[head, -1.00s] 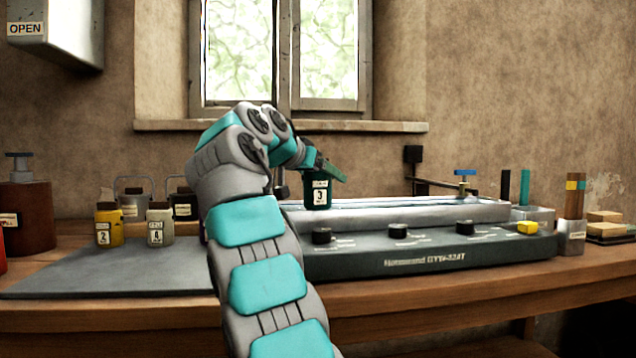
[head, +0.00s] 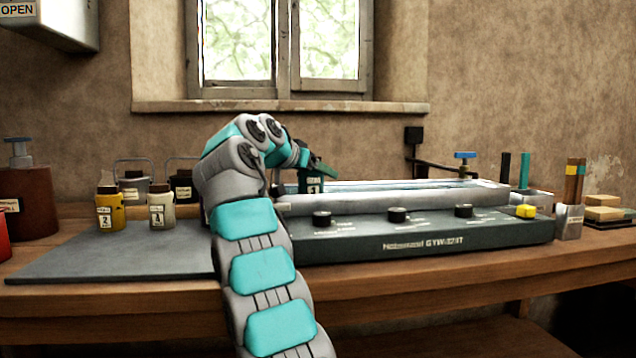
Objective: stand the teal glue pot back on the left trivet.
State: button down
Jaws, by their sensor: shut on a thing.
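The dark teal glue pot (head: 311,186), with a pale numbered label, is in my gripper (head: 318,170), which is shut on it near its top. The pot looks upright. Its lower part is hidden behind the pale front rail of the long press bed, so I cannot tell whether it touches anything below. I cannot make out the left trivet; my arm and the rail cover part of that area.
Two handled containers (head: 133,185) (head: 181,187) stand behind.

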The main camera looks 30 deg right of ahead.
jog(key=shift+f, duration=0.15)
jog(key=shift+f, duration=0.2)
grip_release()
jog(key=shift+r, duration=0.1)
jog(key=shift+r, duration=0.15)
jog(key=v, duration=1.2)
jog(key=shift+p, duration=0.45)
